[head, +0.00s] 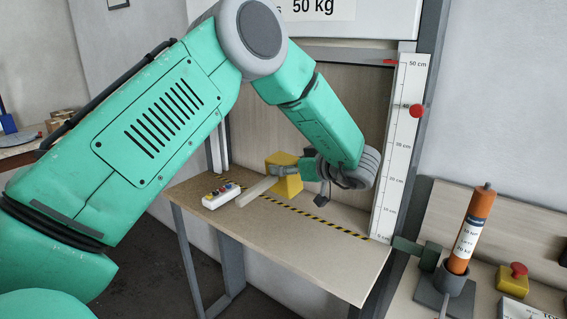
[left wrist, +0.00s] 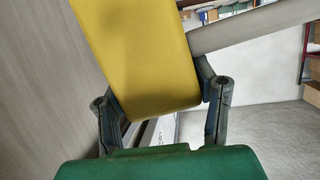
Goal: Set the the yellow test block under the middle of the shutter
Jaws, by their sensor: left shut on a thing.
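The yellow test block (head: 287,184) is in my left gripper (head: 283,171), over the table bay below the shutter, left of the bay's middle. A pale bar (head: 257,191) reaches from the block toward the front left. Whether the block touches the table top cannot be told. In the left wrist view the yellow block (left wrist: 140,55) fills the space between the two dark fingers, with the bar running to the upper right. The shutter (head: 375,18), a white panel marked 50 kg, is raised high above the block. My right gripper is not in view.
A yellow-black striped line (head: 315,218) runs along the table top (head: 330,256). A white control box (head: 221,196) with buttons sits at the left front. A centimetre scale (head: 400,145) stands at the right. An orange cylinder (head: 472,225) and red button (head: 518,269) are further right.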

